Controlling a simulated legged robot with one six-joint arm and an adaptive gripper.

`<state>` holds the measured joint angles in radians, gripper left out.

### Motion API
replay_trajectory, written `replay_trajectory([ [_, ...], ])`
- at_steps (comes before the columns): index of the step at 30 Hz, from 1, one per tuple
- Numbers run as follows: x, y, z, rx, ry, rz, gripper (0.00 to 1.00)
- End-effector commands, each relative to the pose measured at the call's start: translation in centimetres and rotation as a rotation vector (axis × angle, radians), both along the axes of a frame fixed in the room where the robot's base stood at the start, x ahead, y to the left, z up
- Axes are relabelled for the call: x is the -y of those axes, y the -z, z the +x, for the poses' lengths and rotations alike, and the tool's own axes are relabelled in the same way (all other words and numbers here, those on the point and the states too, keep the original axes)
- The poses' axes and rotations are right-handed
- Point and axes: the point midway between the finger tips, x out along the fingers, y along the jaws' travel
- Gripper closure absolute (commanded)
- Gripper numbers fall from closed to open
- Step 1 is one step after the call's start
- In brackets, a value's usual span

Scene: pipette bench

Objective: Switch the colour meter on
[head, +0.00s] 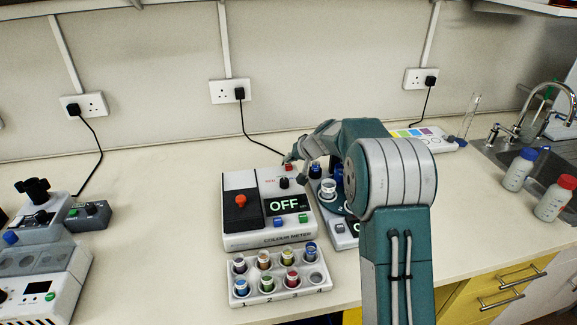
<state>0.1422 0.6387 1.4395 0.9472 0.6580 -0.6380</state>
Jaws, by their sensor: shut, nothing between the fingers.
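The colour meter (240,218) is a white and black box on the bench, left of my arm. Its display (286,204) reads OFF. An orange-red knob (241,200) sits on its dark left panel. A black knob (284,183) and a small red part (289,168) are near its back right edge. My gripper (289,159) is shut and empty, low at the meter's back right corner by the red part. I cannot tell whether it touches it.
A rack (246,298) of several coloured vials stands in front of the meter. A second device (341,232) is close on the right, partly behind my arm. Bottles (519,169) and a sink are far right. Bare bench (165,200) lies to the left.

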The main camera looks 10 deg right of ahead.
Motion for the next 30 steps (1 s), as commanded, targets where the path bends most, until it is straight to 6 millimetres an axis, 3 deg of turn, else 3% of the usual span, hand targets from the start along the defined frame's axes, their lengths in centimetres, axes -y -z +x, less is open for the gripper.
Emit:
replay_trajectory([
  [30, 0.01, 0.78, -0.01, 0.000, 0.001, 0.001, 1.00],
])
